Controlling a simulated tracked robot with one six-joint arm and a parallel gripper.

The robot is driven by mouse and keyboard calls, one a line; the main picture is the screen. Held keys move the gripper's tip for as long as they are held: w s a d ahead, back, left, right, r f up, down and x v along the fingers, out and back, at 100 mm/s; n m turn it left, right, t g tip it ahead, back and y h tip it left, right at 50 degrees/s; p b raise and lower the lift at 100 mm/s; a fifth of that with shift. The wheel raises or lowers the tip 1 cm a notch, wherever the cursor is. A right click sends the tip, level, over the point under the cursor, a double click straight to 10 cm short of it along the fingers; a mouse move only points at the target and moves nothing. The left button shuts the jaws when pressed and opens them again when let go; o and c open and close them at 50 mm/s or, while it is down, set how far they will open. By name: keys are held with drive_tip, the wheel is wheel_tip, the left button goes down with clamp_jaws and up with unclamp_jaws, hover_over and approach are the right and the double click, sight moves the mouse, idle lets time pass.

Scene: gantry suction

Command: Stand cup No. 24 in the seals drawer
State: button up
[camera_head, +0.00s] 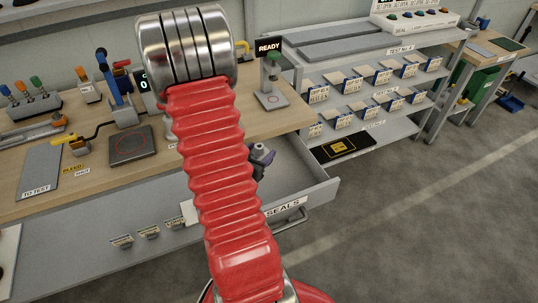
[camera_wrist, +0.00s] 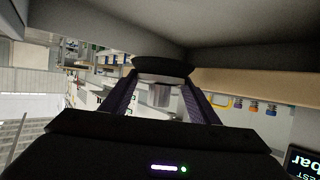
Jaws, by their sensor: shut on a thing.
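The seals drawer (camera_head: 318,196), labelled SEALS, is pulled open below the bench, and a bare pale part of its inside shows. My gripper (camera_head: 263,156) is partly hidden behind my red arm in the head view, over the drawer's opening. In the wrist view my gripper (camera_wrist: 160,98) has its two dark purple fingers closed on a suction cup with a black rim (camera_wrist: 163,67) and a grey metal fitting. No number can be read on the cup. The cup cannot be made out clearly in the head view. My arm hides much of the drawer's left side.
The wooden bench top (camera_head: 295,117) lies above the drawer. A stand (camera_head: 271,90) by the READY sign is near its right end. A shelf rack (camera_head: 372,138) with several small boxes stands right of the drawer. The floor (camera_head: 420,220) in front is clear.

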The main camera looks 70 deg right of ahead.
wheel_tip(320, 180, down, 8)
drive_tip(key=shift+r, duration=0.15)
drive_tip(key=shift+d, duration=0.35)
drive_tip(key=shift+s+d, duration=0.15)
drive_tip(key=shift+d, duration=1.55)
drive_tip(key=d, duration=0.3)
drive_tip(key=shift+s+d, duration=0.25)
drive_tip(key=shift+d, duration=0.15)
drive_tip(key=shift+w+d+f, duration=0.1)
drive_tip(key=shift+f, duration=0.6)
drive_tip(key=shift+f, duration=0.6)
drive_tip(key=o, duration=1.2)
drive_tip(key=shift+c, duration=0.2)
